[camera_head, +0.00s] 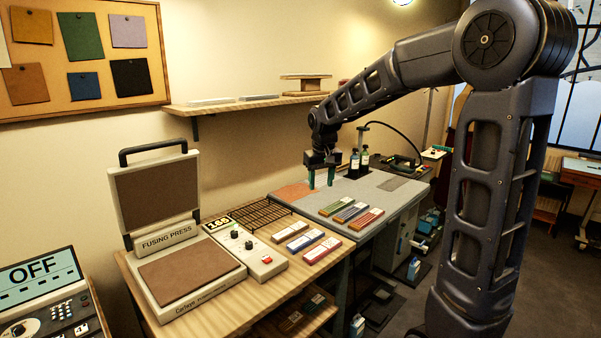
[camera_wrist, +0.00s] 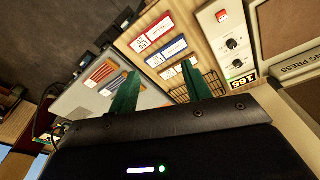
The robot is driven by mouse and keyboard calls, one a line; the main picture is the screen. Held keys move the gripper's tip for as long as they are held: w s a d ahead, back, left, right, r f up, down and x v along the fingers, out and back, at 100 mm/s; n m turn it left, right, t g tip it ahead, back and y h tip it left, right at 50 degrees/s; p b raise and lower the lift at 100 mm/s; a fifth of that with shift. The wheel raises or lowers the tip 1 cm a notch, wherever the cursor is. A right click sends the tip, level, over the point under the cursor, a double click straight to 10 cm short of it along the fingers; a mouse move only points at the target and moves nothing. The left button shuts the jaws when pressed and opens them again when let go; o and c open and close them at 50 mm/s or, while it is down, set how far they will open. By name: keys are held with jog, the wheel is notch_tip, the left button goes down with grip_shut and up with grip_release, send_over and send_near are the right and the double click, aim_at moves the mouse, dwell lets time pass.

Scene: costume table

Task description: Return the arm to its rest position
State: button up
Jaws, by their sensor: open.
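My arm (camera_head: 370,88) reaches left from its column over the grey-topped table (camera_head: 395,205) in the head view. My gripper (camera_head: 321,176) points down above the back left part of that table, beside an orange-brown patch (camera_head: 293,191). Its two green fingers are apart with nothing between them. In the wrist view, the green fingers of my gripper (camera_wrist: 158,90) are also spread and empty. That view looks across to the wooden bench with labelled blocks and the control box (camera_wrist: 232,42). I cannot tell the exact height of the fingertips above the tabletop.
Green, blue and red striped bars (camera_head: 351,210) lie on the grey table. A wall shelf (camera_head: 250,103) runs behind the arm. An open fusing press (camera_head: 190,272) and a black wire rack (camera_head: 262,214) are on the wooden bench.

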jog(key=s+d+r+m+t, duration=0.15)
jog(key=s+d+r, duration=0.25)
jog(key=s+d, duration=0.8)
jog(key=s+d+f+m+t, duration=0.1)
jog(key=s+d+f+m, duration=0.1)
jog(key=s+d, duration=0.7)
jog(key=s+f, duration=0.1)
jog(key=s, duration=0.2)
jog(key=shift+s+d+m, duration=0.2)
jog(key=shift+s+m, duration=0.15)
